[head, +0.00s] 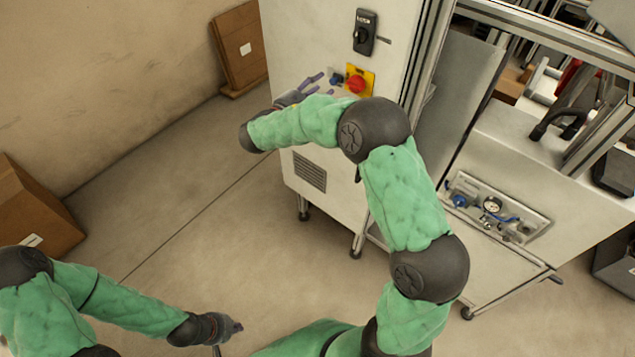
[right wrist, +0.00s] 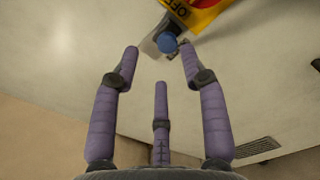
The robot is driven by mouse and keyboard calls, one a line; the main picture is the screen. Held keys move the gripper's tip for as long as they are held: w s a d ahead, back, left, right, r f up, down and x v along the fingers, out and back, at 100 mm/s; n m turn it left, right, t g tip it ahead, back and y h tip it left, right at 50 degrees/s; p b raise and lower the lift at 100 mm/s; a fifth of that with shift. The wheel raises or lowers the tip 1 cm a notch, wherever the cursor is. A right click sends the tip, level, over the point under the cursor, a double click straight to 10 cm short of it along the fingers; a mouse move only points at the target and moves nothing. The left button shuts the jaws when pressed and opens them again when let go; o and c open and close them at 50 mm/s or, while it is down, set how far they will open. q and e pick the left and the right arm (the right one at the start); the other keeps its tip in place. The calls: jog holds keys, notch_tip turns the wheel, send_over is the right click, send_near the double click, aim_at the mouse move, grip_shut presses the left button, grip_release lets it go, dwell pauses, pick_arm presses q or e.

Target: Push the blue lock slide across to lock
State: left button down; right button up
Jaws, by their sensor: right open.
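The blue lock slide (right wrist: 167,42) shows as a round blue knob on a small grey metal plate. It sits beside the yellow plate (right wrist: 201,16) of a red knob on the white cabinet's face. In the head view the blue slide (head: 335,80) is small, just left of the red knob (head: 356,84). My right gripper (head: 314,84) has its purple fingers spread open at the cabinet, left of the slide. In the right wrist view the right gripper (right wrist: 159,58) has the slide beyond and between its upper fingertips; contact cannot be told. My left gripper (head: 230,327) hangs low over the floor, away from the cabinet.
A vent grille (head: 310,172) is lower on the cabinet (head: 300,40). A panel with a gauge (head: 492,205) is at right. Cardboard boxes (head: 30,210) stand at left. The floor between is clear.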

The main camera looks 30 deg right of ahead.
jog(key=v, duration=0.8)
jog(key=s+f+g+y, duration=0.2)
jog(key=s+f, duration=0.3)
jog(key=f, duration=0.7)
jog(key=s+f+g+y, duration=0.3)
jog(key=s+f+y, duration=0.2)
jog(key=f, duration=0.8)
jog(key=shift+s+a+m+y, duration=0.25)
jog(key=shift+s+m+y, duration=0.05)
